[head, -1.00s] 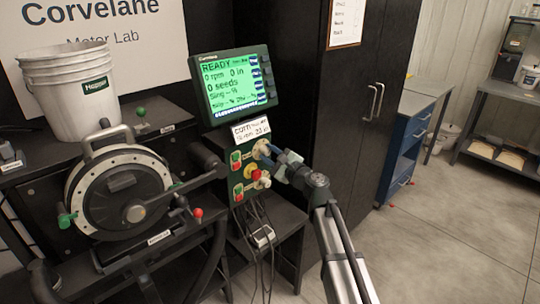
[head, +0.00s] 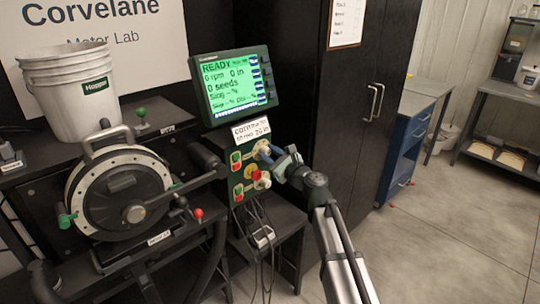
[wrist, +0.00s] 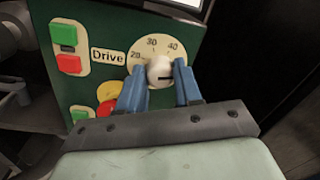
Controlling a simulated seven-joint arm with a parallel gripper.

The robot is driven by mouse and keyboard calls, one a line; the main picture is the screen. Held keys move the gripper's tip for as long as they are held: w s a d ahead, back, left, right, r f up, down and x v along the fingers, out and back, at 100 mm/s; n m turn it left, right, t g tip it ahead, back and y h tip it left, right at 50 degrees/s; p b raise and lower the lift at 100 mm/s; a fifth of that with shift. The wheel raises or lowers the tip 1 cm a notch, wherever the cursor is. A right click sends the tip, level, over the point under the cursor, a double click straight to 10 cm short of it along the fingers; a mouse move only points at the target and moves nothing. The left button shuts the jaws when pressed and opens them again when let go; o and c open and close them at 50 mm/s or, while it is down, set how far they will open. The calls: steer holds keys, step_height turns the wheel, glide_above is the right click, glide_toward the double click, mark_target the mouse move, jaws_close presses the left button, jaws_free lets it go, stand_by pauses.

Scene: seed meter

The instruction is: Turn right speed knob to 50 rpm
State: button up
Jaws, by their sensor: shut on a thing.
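The speed knob is a white round knob (wrist: 160,71) with a dark pointer line, on a cream dial (wrist: 152,47) marked 20, 30 and 40 in the wrist view. The rest of the dial is hidden by my fingers. The dark line lies towards the right of the knob. My gripper (wrist: 159,84) has its two blue fingers on either side of the knob, shut on it. In the head view my gripper (head: 268,158) is at the upper right of the green control panel (head: 236,171). The green screen (head: 232,87) reads READY, 0 rpm and 0 seeds.
Left of the dial are a green button (wrist: 64,33) and a red button (wrist: 68,64) beside a "Drive" label (wrist: 108,56). A dark cabinet (head: 345,130) stands right of the panel.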

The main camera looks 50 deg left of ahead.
steer(key=o, duration=1)
steer(key=d, duration=0.9)
steer(key=s+d, duration=0.1)
steer(key=d, duration=0.3)
steer(key=shift+d+f, duration=0.25)
steer(key=shift+d, duration=0.15)
